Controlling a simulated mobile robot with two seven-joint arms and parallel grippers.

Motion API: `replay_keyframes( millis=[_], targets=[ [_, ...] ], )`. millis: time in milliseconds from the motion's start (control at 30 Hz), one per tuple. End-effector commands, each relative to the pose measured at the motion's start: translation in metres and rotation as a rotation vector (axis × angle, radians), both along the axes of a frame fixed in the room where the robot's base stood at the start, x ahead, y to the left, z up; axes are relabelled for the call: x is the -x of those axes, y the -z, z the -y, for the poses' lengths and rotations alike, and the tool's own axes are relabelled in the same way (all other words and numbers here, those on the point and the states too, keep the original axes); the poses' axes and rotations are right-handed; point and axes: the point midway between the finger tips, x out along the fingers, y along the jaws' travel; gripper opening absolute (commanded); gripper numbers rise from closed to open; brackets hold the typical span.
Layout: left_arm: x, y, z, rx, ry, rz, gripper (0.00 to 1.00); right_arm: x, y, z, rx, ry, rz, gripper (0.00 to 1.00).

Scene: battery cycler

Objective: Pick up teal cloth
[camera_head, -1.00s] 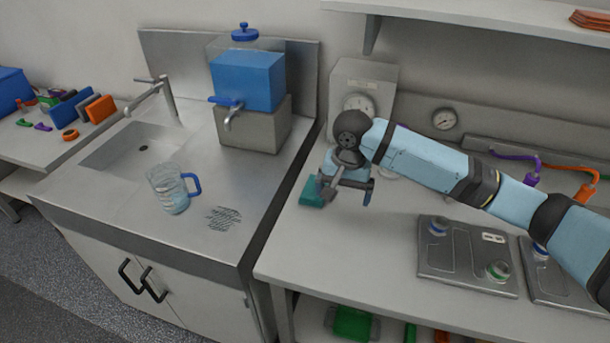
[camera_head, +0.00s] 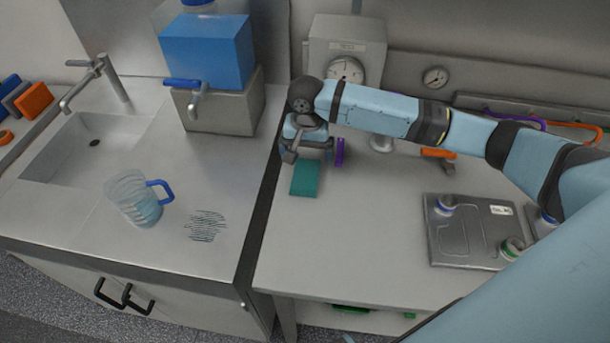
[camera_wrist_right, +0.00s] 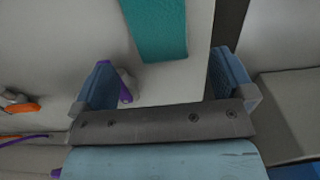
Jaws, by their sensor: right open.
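The teal cloth (camera_head: 305,178) lies flat on the light worktop near its left edge, beside the sink counter. In the right wrist view the cloth (camera_wrist_right: 155,28) lies ahead of the fingers, between their lines and apart from them. My right gripper (camera_head: 308,150) is just behind the cloth in the head view, above the worktop. Its two blue fingers are spread wide in the right wrist view (camera_wrist_right: 160,80), with nothing held between them. My left gripper is not in view.
A purple item (camera_head: 339,152) stands close to the right of the gripper. A dial device (camera_head: 346,70) is behind it. A grey plate with caps (camera_head: 465,232) lies to the right. A blue-handled jug (camera_head: 135,199) and water dispenser (camera_head: 208,75) stand on the sink counter. The worktop's front middle is clear.

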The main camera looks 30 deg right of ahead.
Motion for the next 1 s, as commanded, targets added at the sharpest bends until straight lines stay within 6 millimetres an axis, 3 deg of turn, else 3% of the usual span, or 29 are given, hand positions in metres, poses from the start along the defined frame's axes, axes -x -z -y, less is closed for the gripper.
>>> replay_keyframes(
  millis=[267, 533, 833, 1000],
  targets=[
    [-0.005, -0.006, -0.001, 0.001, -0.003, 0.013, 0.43, 0.002, 0.023, 0.0, 0.002, 0.0, 0.0, 1.0],
    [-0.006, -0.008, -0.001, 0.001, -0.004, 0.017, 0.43, 0.004, 0.06, -0.002, 0.001, 0.0, 0.0, 1.0],
    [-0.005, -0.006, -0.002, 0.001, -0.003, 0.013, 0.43, 0.004, 0.064, -0.002, 0.0, 0.0, 0.002, 1.0],
    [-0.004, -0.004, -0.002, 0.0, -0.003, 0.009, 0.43, 0.004, 0.064, -0.002, 0.0, -0.001, 0.002, 0.61]
  ],
)
